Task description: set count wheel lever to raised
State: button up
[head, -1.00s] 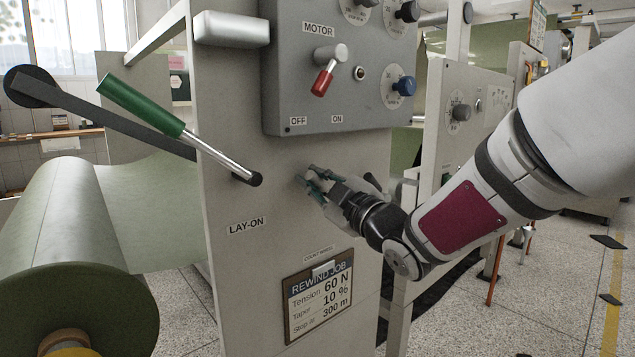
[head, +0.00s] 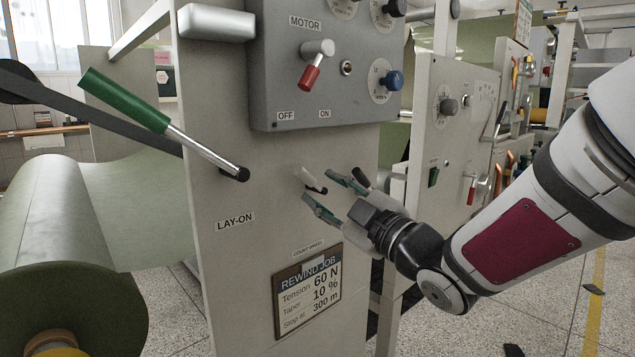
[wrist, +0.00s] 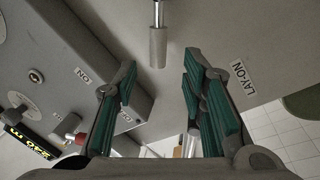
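The count wheel lever (head: 311,178) is a short lever with a pale grip on the grey machine panel, above the small count wheel label (head: 308,247). In the wrist view its grey grip (wrist: 157,47) and thin metal shaft show at the top middle. My gripper (head: 318,186) is open, with its green-padded fingers spread close to the lever. In the wrist view the lever's end lies ahead of the gap between the fingertips (wrist: 160,66). Nothing is held. I cannot tell whether a fingertip touches the lever.
The lay-on lever (head: 205,153), with a green handle, sticks out up and left. The grey motor box (head: 265,70) with its red-tipped switch (head: 312,70) is above. The rewind job sign (head: 307,298) is below. A large green paper roll (head: 70,240) stands at left.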

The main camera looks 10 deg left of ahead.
jog(key=shift+v, duration=2.1)
